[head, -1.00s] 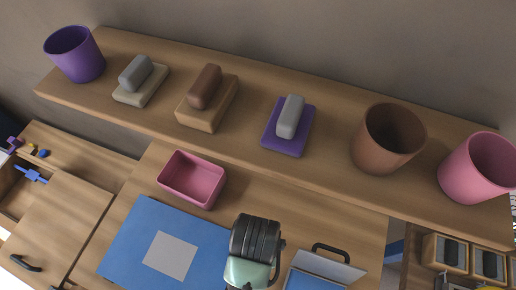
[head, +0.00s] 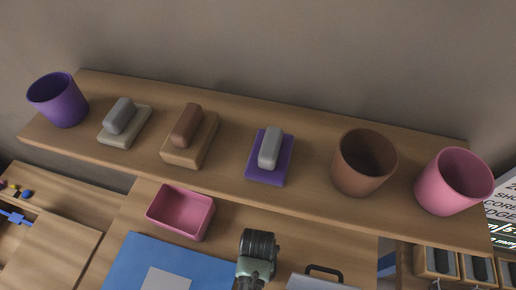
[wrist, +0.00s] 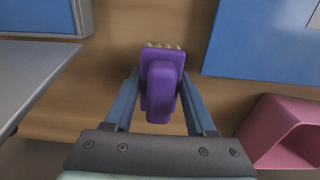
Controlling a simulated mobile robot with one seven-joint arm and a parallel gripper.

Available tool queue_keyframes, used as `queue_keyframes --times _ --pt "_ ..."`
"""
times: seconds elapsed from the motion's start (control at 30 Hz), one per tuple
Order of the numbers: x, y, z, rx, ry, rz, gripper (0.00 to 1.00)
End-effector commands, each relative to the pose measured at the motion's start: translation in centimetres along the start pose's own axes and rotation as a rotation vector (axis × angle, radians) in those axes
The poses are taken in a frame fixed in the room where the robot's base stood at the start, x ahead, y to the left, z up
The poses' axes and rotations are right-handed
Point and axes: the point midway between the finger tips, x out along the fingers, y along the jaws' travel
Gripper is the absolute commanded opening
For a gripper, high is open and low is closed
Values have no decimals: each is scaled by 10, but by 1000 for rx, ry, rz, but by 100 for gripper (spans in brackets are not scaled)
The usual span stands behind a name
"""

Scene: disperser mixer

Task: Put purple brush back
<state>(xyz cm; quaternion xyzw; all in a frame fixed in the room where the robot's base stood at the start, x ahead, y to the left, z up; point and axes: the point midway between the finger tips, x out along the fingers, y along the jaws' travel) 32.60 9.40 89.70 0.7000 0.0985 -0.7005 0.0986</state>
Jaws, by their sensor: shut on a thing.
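The purple brush (wrist: 161,88) is between the two blue fingers of my gripper (wrist: 162,82) in the wrist view. My gripper is shut on it. Its pale bristle tips show at the far end, and wooden surface lies beyond it. The brush and fingers are hidden in the head view, where only part of my arm shows at the bottom. A purple cup (head: 57,101) stands at the left end of the shelf (head: 320,205). A grey block with a purple base (head: 278,174) sits mid-shelf.
The shelf also holds a beige-based grey block (head: 122,117), a brown block (head: 187,125), a brown cup (head: 365,162) and a pink cup (head: 454,182). Below are a pink bin (head: 180,212) and a blue mat (head: 130,255). The pink bin is also in the wrist view (wrist: 275,132).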

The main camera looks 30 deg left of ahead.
Motion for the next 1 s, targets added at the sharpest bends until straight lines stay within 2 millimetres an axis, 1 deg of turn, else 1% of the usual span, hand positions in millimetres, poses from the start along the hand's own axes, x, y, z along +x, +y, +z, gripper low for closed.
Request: queue_keyframes --times 0.2,0.43,0.53,0.57,0.7,0.73,1.0 --pt "9 0 -4 0 1 0 4" --pt "9 0 -4 0 1 0 4" --pt "12 0 -4 0 1 0 4" --pt "12 0 -4 0 1 0 59" --pt "12 0 -4 0 1 0 85" --pt "12 0 -4 0 1 0 86" --pt "10 0 -4 0 1 0 86"
